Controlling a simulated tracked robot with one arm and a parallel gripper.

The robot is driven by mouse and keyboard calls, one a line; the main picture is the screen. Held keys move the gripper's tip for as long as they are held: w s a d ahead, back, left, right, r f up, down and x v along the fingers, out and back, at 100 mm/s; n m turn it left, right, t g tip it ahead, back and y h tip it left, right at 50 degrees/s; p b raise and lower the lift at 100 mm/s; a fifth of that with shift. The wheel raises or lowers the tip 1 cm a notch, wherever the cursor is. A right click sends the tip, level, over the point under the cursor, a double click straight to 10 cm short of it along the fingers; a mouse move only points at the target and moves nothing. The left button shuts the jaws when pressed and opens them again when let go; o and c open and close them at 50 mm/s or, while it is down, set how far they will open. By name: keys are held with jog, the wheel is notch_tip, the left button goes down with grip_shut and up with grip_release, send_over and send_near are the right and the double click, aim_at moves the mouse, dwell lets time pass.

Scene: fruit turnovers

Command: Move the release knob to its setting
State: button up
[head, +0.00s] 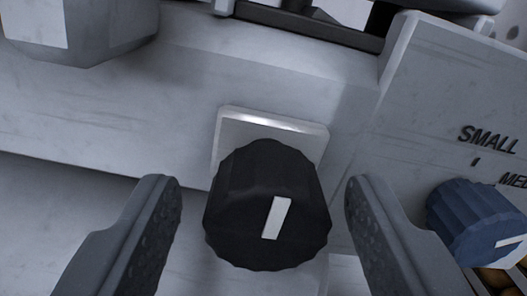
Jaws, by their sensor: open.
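A black ridged knob (254,180) with a white pointer mark sits on a pale square plate (240,128) in the middle of the view. Its mark is close to upright, with the top leaning slightly right. No setting labels show around this knob. My gripper (265,190) is open, with one finger on each side of the knob.
A blue knob (470,222) stands to the right on a grey panel (430,110) with raised lettering reading "SMALL" and part of "MED". A grey block (80,30) is at upper left. Brownish round items show at the lower right corner.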

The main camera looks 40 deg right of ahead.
jog(key=shift+w+d, duration=0.35)
jog(key=shift+w, duration=0.15)
grip_shut()
